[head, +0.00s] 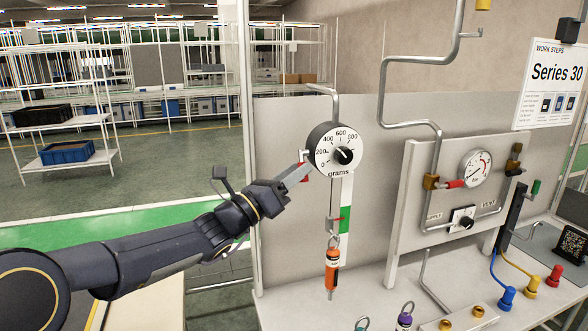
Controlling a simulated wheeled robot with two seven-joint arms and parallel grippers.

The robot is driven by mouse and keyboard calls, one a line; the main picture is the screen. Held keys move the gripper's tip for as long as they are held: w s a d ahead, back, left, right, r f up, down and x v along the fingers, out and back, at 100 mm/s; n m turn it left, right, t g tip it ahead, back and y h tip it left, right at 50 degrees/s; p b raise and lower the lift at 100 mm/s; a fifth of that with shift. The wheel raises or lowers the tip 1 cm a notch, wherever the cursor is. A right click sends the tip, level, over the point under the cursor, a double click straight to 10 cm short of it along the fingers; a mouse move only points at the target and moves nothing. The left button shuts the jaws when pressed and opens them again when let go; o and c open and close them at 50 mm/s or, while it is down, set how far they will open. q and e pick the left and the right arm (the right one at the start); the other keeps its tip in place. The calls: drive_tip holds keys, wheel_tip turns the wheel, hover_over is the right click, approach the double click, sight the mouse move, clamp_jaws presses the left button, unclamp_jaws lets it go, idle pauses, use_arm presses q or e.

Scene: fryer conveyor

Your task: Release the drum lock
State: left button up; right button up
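A round spring scale drum (335,150) with a black rim and a white face marked in grams hangs from a bent grey pipe. Its black knob (344,155) sits at the middle of the face. A small red part (304,179) shows at the drum's left edge, partly covered by my gripper. My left gripper (304,167) reaches in from the left, with its grey fingers at the drum's left side. I cannot tell whether they touch the drum or the red part, or how far apart they are. My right gripper is not in view.
An orange cylinder (332,270) hangs below the drum beside a green and white strip (345,219). A gauge panel (455,190) with pipes stands to the right. Several coloured weights and plugs stand on the white bench (385,312). Open floor and shelves lie at left.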

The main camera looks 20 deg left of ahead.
use_arm(q)
drive_tip(key=shift+w, duration=0.1)
clamp_jaws()
drive_tip(key=m+h+b, duration=0.1)
drive_tip(key=b, duration=0.1)
drive_tip(key=m+h+b, duration=0.1)
drive_tip(key=m, duration=0.1)
drive_tip(key=shift+w+a+f+g+b, duration=0.15)
drive_tip(key=shift+w+g+b, duration=0.15)
drive_tip(key=shift+b, duration=0.1)
unclamp_jaws()
drive_tip(key=shift+s, duration=0.1)
